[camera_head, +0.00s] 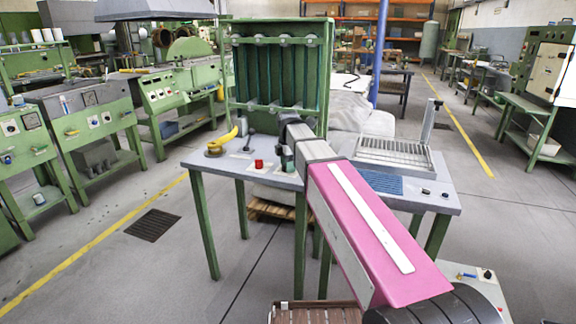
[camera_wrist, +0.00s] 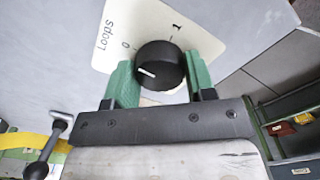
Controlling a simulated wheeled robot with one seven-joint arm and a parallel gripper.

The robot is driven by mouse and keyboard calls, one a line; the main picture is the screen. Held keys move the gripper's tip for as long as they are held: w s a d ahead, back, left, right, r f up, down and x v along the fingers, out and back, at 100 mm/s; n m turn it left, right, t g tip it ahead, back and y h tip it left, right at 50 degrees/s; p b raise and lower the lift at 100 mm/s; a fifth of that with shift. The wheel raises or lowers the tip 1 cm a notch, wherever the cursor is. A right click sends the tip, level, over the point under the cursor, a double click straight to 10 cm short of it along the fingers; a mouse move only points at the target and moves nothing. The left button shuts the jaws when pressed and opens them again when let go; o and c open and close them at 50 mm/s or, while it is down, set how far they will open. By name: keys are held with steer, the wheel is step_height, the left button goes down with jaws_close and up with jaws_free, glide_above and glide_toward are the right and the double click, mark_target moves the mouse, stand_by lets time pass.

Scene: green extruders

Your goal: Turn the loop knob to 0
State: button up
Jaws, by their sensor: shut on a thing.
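The loop knob (camera_wrist: 160,66) is round and black with a white pointer line. It sits on a cream plate (camera_wrist: 150,22) marked "Loops", with 0 at the left and 1 at the upper right. The pointer lies on the knob's left part and points left and slightly up, roughly to the 0 side; I cannot tell whether it lines up exactly. My gripper (camera_wrist: 160,82) is shut on the knob, with one green finger on each side.
On the grey table (camera_head: 225,176) stand a yellow handle (camera_head: 225,142), a red button (camera_head: 259,164) and a black lever (camera_head: 250,137) left of my gripper. A green frame (camera_head: 323,70) rises behind. A metal grate tray (camera_head: 394,153) stands at the right.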

steer(key=shift+n, duration=0.5)
steer(key=o, duration=0.9)
steer(key=shift+r, duration=0.15)
step_height(320, 180, up, 10)
steer(key=shift+r, duration=0.25)
